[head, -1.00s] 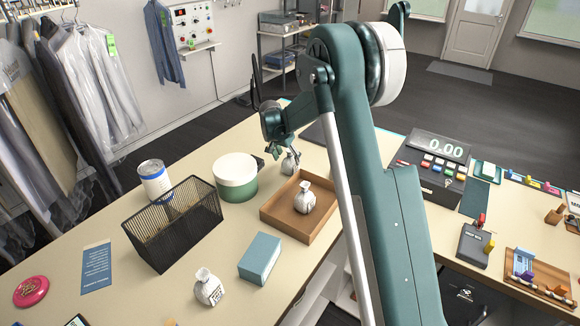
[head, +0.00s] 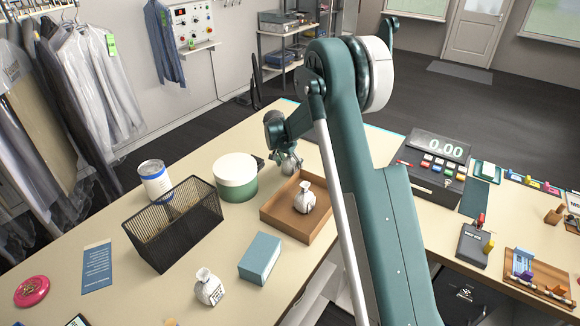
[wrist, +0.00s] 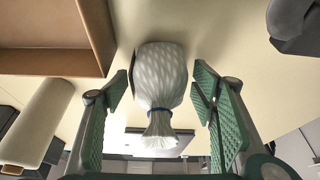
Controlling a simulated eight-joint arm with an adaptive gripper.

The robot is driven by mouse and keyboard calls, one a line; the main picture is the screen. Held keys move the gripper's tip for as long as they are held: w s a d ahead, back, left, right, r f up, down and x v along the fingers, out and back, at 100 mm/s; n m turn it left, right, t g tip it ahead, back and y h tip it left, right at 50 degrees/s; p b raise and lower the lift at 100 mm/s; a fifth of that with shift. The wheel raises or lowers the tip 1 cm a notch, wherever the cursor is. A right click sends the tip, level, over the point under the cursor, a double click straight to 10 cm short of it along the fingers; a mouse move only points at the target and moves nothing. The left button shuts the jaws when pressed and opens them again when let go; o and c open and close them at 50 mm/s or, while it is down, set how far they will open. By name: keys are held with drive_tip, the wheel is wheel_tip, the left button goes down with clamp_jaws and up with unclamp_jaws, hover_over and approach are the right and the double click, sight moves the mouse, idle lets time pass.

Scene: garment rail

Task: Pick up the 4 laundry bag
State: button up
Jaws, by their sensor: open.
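My gripper (head: 288,160) is at the far side of the counter, over a small white laundry bag (head: 289,168) behind the wooden tray. In the wrist view my gripper (wrist: 162,100) is open, with a green padded finger on each side of that bag (wrist: 160,75). The bag has a blue tie and a gathered, frayed top; gaps show between it and both fingers. A second white bag (head: 305,197) stands in the tray. A third (head: 209,287) stands near the front, with dark markings on its side. I cannot read a number on any bag.
The wooden tray (head: 274,217) lies close by; its corner fills the upper left of the wrist view (wrist: 95,66). A green tub with white lid (head: 236,177), a black mesh basket (head: 176,226), a can (head: 155,181) and a blue box (head: 260,257) stand left and in front.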

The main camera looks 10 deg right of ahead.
drive_tip(key=c, duration=1.1)
drive_tip(key=shift+r, duration=5)
